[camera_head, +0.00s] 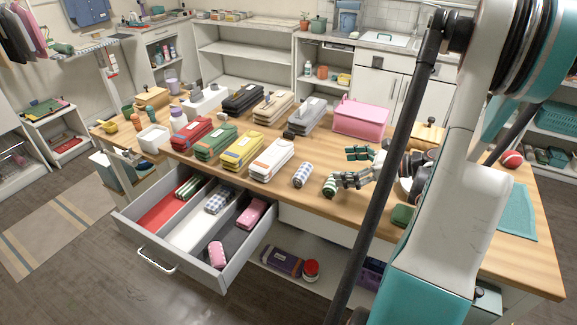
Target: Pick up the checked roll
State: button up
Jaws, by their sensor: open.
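A blue-and-white checked roll (303,175) lies on the wooden table near its front edge. A second checked bundle (219,199) lies in the middle compartment of the open drawer. My gripper (346,167) is open to the right of the checked roll on the table, with its dark fingers apart and pointing left. I see nothing held in it. A green-and-white striped roll (330,187) lies just right of the checked roll, close to the lower finger. I cannot tell whether that finger touches it.
The open drawer (273,222) juts out at the front left, with several rolls inside. Folded red, green, yellow and white bundles (270,160) stand left of the checked roll. A pink box (360,118) sits behind. A green item (403,215) lies near the front edge.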

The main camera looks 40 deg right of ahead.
jog(key=shift+s+d+f+g+h, duration=0.15)
jog(key=shift+s+f+g+h, duration=0.15)
jog(key=shift+f, duration=0.4)
jog(key=b, duration=0.2)
send_near(308, 170)
jog(key=x, duration=0.4)
jog(key=shift+w+a+f, duration=0.1)
jog(key=shift+a+f, duration=0.05)
jog(key=shift+a, duration=0.15)
jog(key=shift+b+x, duration=1.15)
jog(key=shift+x, duration=1.65)
jog(key=shift+d, duration=0.15)
jog(key=c, duration=0.9)
